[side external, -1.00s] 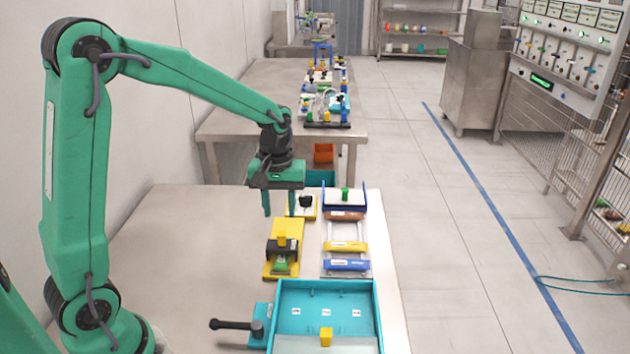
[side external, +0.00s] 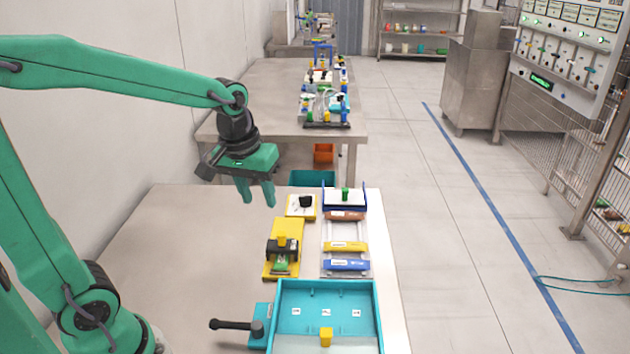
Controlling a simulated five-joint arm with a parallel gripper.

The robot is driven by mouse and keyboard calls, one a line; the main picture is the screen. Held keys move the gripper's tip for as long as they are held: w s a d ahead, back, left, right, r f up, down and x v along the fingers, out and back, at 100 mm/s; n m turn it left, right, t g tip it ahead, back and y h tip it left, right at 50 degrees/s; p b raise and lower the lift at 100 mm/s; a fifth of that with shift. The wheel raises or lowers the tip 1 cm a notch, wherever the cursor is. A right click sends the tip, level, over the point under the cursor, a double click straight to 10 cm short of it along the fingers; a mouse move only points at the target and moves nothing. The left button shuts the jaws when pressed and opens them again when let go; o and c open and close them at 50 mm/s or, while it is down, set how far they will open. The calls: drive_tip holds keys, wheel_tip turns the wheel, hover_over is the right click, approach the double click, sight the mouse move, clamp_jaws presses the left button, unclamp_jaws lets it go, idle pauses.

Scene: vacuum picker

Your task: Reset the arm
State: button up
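My gripper (side external: 259,194) is green and hangs in the air over the far left part of the near table (side external: 180,250). Its two fingers point down and stand apart, with nothing visible between them. It is left of the small yellow-edged plate with a black knob (side external: 302,205). My arm reaches in from the left, with its upper link almost level.
A yellow fixture with a black clamp (side external: 283,250) sits mid-table. A rack with yellow and blue bars (side external: 346,246) stands right of it. A teal tray (side external: 377,310) with a black-handled lever (side external: 236,326) is in front. The table's left side is clear.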

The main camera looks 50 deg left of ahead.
drive_tip(key=s+d+r+m+t, duration=0.1)
drive_tip(key=s+m, duration=0.1)
drive_tip(key=s, duration=0.3)
drive_tip(key=s+d+r+m+t, duration=0.1)
drive_tip(key=s+r+m+t, duration=0.1)
drive_tip(key=s, duration=0.3)
drive_tip(key=shift+s+d+r+m, duration=0.15)
drive_tip(key=shift+s+r+m, duration=0.2)
drive_tip(key=shift+m, duration=0.35)
